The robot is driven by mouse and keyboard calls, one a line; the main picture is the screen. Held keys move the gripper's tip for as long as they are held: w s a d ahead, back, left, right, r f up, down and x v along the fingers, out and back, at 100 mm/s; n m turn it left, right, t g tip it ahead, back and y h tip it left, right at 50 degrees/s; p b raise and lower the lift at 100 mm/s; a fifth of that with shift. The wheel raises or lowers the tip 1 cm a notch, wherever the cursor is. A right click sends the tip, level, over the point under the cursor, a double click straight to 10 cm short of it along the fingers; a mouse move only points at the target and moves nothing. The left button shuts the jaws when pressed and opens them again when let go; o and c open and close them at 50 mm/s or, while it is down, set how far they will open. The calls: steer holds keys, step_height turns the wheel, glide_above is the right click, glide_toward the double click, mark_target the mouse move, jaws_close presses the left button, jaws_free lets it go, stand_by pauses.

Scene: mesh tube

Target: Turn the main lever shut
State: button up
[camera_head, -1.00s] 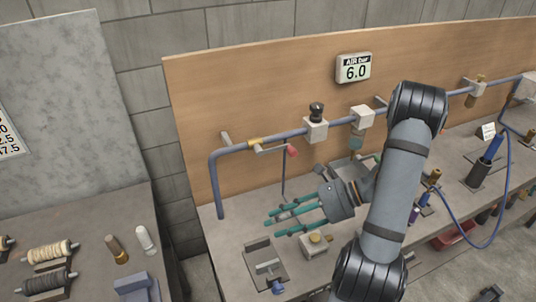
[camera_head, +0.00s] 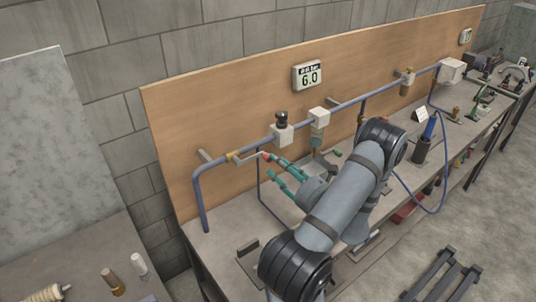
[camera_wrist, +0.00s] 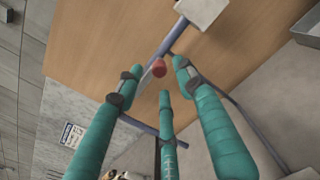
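The main lever is a thin grey handle (camera_head: 250,155) with a red tip (camera_head: 266,155), on a brass valve (camera_head: 232,157) at the left end of the blue-grey pipe. It points right, roughly along the pipe. My gripper (camera_head: 271,168) has teal fingers, spread apart, with their tips beside and just below the red tip. In the wrist view the red tip (camera_wrist: 159,68) shows between the spread fingertips (camera_wrist: 156,82), and part of the grey handle runs behind a finger. I cannot tell whether any finger touches the lever.
The pipe (camera_head: 207,214) runs along the wooden backboard (camera_head: 200,110). A gauge (camera_head: 308,76) reading 6.0 hangs above. A white block with a black knob (camera_head: 282,130) and another white block (camera_head: 319,118) sit right of the lever. The bench (camera_head: 215,242) lies below.

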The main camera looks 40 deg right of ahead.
mark_target(269, 158)
steer(key=w+p, duration=0.2)
steer(key=w, duration=0.3)
steer(key=shift+w, duration=0.1)
steer(key=c, duration=0.4)
jaws_close()
stand_by(0.4)
